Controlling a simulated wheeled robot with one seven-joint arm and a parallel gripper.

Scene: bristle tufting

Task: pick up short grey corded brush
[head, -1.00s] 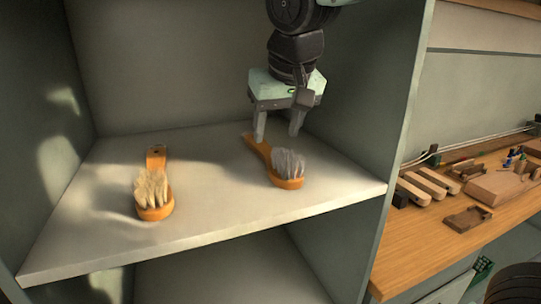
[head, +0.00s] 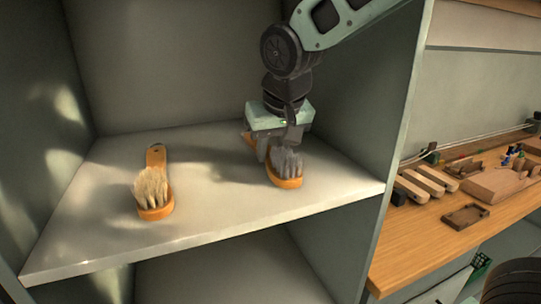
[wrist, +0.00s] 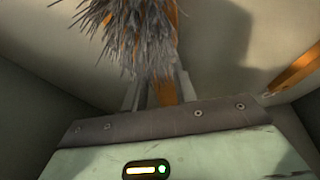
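The grey-bristled brush (head: 286,168) lies on the shelf, bristles up, its orange wooden handle pointing back and left. My gripper (head: 276,152) is down at its handle, behind the bristles. In the wrist view the grey bristles (wrist: 135,30) fill the top, and the orange handle (wrist: 166,94) runs between the two fingers of my gripper (wrist: 158,88). Whether the fingers press on the handle is not clear. No cord on this brush can be made out. A second brush (head: 153,190) with cream bristles and a cord loop at its handle end lies to the left.
The shelf board (head: 215,215) is clear between the brushes. A side wall (head: 375,100) stands close on the right of my arm. Beyond it is a wooden bench (head: 410,245) with blocks and small tools. The second brush's handle (wrist: 295,70) shows at right in the wrist view.

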